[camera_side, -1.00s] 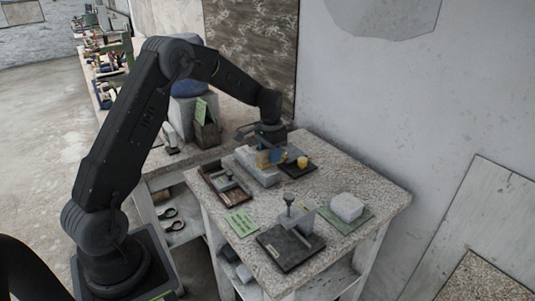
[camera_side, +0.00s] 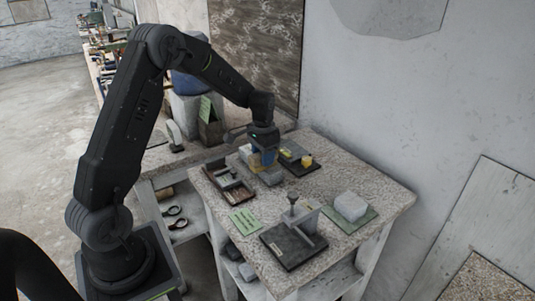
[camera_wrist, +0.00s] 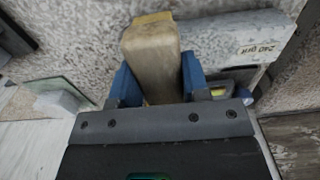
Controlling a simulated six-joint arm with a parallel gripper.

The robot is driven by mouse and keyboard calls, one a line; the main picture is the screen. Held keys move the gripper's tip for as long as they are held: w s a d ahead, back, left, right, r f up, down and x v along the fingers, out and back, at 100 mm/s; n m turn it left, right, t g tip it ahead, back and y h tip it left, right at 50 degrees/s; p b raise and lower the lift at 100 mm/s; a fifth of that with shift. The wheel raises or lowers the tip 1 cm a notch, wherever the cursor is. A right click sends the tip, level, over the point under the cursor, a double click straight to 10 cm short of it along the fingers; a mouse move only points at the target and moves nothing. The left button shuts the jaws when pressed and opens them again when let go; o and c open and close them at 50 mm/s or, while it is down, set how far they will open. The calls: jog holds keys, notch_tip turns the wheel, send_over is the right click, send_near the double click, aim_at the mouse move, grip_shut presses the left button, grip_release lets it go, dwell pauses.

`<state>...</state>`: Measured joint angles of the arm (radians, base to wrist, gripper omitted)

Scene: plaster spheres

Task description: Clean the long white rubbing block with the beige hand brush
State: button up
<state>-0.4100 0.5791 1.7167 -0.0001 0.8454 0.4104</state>
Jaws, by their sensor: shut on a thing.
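My gripper (camera_side: 262,158) is over the far part of the stone-topped table, with its blue fingers pointing down. In the wrist view the fingers (camera_wrist: 155,80) are shut on the beige hand brush (camera_wrist: 151,50), one on each side of it. The pale long rubbing block (camera_side: 270,178) lies right under and beside the gripper in the side view, partly hidden by it. A pale block marked "240 grit" (camera_wrist: 225,42) shows just right of the brush in the wrist view. I cannot tell whether the brush touches the block.
A brown tray (camera_side: 248,198) with tools lies left of the block. A dark board (camera_side: 312,168) with a yellow piece lies to the right. Nearer are a green card (camera_side: 244,219), a dark plate with a clamp (camera_side: 290,247), and a white block (camera_side: 350,206) on a green mat.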

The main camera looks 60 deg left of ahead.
jog(key=shift+s, duration=0.2)
jog(key=shift+w, duration=0.1)
jog(key=shift+w, duration=2.15)
jog(key=shift+s+r, duration=0.1)
jog(key=shift+s+r, duration=0.3)
jog(key=shift+s, duration=0.25)
jog(key=shift+s+r, duration=0.3)
jog(key=shift+s, duration=0.2)
jog(key=shift+f, duration=0.7)
